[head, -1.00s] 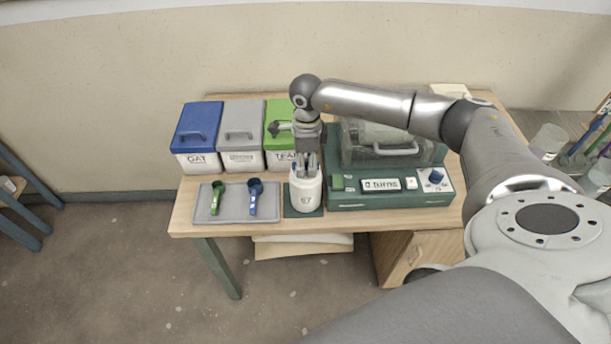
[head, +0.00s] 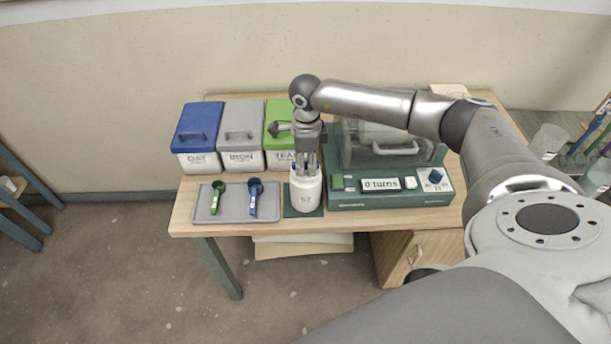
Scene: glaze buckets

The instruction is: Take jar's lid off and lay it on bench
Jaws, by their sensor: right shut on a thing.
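The white jar (head: 305,195) stands upright on a dark green mat (head: 290,213) near the front edge of the wooden bench (head: 185,215). My right gripper (head: 306,172) points down over the jar's top, with its fingers shut at the lid. The lid is mostly hidden behind the fingers, and I cannot tell whether it is still seated on the jar. My left gripper is out of view.
A grey tray (head: 236,213) with a green scoop (head: 216,197) and a blue scoop (head: 254,196) lies left of the jar. Buckets with blue (head: 198,127), grey (head: 242,125) and green (head: 275,112) lids stand behind. A green machine (head: 345,200) stands close on the right.

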